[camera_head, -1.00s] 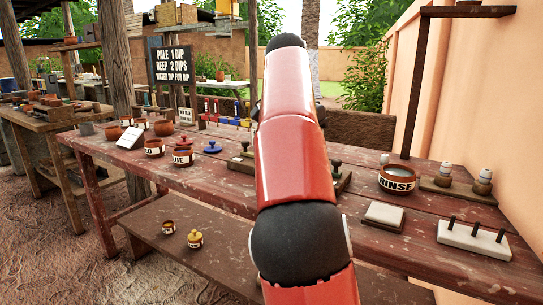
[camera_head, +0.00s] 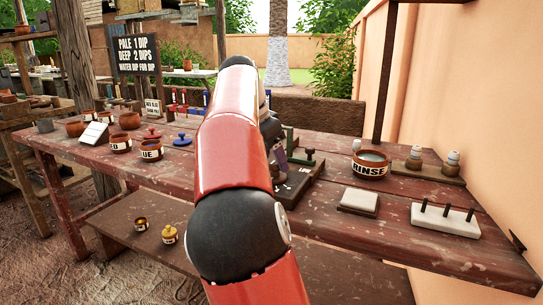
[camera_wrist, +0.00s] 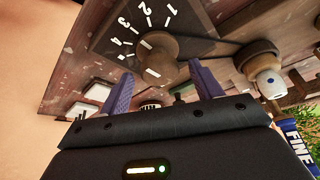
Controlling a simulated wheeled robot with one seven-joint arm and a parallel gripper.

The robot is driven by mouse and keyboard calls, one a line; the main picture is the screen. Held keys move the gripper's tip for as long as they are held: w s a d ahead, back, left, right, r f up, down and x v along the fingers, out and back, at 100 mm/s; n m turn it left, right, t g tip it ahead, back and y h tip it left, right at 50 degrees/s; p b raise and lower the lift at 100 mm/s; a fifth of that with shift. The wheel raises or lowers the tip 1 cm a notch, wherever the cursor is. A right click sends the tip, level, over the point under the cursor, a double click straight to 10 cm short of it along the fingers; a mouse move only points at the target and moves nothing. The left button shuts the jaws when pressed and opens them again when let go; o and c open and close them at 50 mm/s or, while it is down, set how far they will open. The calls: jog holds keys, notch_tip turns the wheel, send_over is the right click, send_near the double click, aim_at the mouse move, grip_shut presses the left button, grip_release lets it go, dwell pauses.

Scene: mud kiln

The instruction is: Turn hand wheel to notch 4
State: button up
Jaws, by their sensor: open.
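The hand wheel (camera_wrist: 155,55), a round brown knob, sits on a dark dial plate (camera_wrist: 110,35) in the wrist view. White numerals 1 to 4 and white tick marks run along the plate's edge. Pale marks show on or beside the knob; I cannot tell which notch it points to. My gripper (camera_wrist: 162,69) is open, its two purple fingers apart below and to either side of the wheel. Contact cannot be told. In the head view my gripper (camera_head: 280,162) is over the dark plate (camera_head: 293,187), partly behind my arm, and the wheel is hidden.
On the red bench (camera_head: 345,230), a RINSE bowl (camera_head: 370,170), a pale block (camera_head: 358,201) and a white pegged block (camera_head: 445,219) stand to the right. A black-knobbed item (camera_head: 310,155) stands close to my gripper. Labelled pots (camera_head: 151,150) stand on the left.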

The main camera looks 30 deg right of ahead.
jog(key=c, duration=1)
jog(key=shift+o, duration=0.2)
jog(key=shift+n, duration=0.3)
jog(key=shift+s+n+t, duration=0.1)
jog(key=shift+n+t, duration=0.4)
jog(key=shift+n, duration=0.4)
jog(key=shift+s+d+n+t+y, duration=0.1)
jog(key=shift+n+t+y, duration=0.4)
jog(key=shift+n, duration=1.1)
jog(key=o, duration=1)
jog(key=shift+c, duration=0.2)
